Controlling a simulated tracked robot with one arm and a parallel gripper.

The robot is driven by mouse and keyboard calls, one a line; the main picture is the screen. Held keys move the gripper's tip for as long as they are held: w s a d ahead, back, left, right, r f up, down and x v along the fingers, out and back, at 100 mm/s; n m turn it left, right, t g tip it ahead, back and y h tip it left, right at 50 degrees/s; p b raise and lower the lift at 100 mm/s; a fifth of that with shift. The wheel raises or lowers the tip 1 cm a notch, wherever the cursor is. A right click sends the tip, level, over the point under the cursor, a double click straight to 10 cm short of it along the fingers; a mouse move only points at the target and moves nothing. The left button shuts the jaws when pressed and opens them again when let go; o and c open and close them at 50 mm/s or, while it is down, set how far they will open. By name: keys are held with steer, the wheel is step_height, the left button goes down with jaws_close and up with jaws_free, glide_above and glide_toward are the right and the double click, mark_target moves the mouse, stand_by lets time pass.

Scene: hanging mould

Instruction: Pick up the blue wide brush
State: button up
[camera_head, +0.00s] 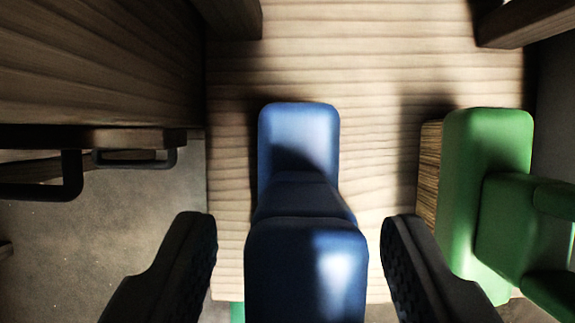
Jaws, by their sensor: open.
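The blue wide brush (305,265) is in the middle of the view, over a light wooden surface (375,60). Its near blue part runs out of the bottom edge of the picture, and its far end is a rounded blue block. My gripper (298,225) is open, with one black finger on each side of the brush's near part. I see gaps between both fingers and the brush, so they look apart from it. The brush's underside is hidden.
A green object (485,150) with a wood-coloured side stands close to the right finger. Dark wooden furniture with black handles (135,157) is at the left. Dark beams (520,22) show at the top. A small green piece (237,312) shows at the bottom.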

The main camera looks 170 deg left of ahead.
steer(key=shift+x, duration=0.95)
jaws_close()
steer(key=shift+r, duration=0.1)
steer(key=shift+r, duration=0.1)
steer(key=shift+r+p, duration=0.3)
steer(key=shift+r, duration=1.45)
steer(key=s+a+r+p, duration=0.1)
steer(key=s, duration=1.5)
steer(key=shift+r, duration=0.15)
